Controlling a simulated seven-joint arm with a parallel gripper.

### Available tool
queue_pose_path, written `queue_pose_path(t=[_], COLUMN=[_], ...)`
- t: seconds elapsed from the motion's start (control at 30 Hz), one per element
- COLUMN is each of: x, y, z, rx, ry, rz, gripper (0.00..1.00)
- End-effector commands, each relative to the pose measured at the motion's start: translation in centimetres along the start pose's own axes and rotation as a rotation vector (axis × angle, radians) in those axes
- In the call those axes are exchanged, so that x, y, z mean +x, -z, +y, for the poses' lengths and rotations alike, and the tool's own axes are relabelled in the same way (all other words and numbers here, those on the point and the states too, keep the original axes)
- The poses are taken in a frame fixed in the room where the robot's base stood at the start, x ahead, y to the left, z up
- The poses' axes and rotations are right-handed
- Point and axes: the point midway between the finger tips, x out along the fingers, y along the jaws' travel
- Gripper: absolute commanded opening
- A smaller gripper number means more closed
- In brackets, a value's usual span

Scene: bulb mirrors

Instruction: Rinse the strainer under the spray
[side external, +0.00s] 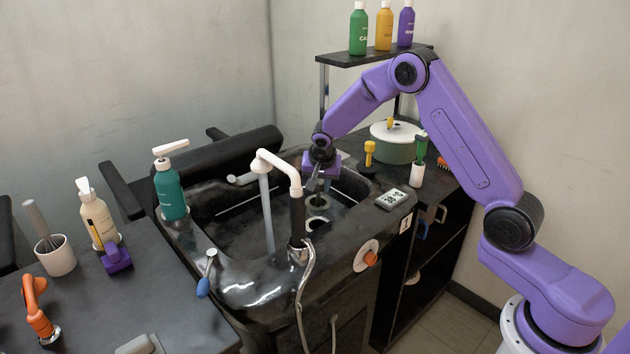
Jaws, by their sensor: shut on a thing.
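My gripper (315,187) reaches down over the right side of the black wash basin (240,262). It is shut on a small dark round piece, which I take to be the strainer (319,203); the fingers partly hide it. A second ring with a pale rim (317,221) shows just below it in the picture; I cannot tell what it is. The white spray head (272,158) stands on a black handle at the basin's front. A pale stream of water (266,215) falls from it into the basin, left of my gripper and apart from the strainer.
A teal pump bottle (170,188) stands at the basin's left corner. A small display device (391,199) lies on the right rim. A lidded pot (395,142) and a green-and-white bottle (418,164) stand behind it. A shelf (375,55) with several bottles rises at the back.

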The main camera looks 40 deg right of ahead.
Motion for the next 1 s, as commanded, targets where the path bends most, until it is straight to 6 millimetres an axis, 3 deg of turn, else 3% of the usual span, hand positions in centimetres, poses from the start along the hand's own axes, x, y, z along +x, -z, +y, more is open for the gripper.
queue_pose_path(t=[0.2,1.0], x=[-0.3,-1.2], y=[-1.1,-1.9], z=[-0.1,-1.0], rx=[-0.207,-0.551], ry=[0.146,0.386], rz=[-0.017,-0.072], gripper=[0.00,0.00])
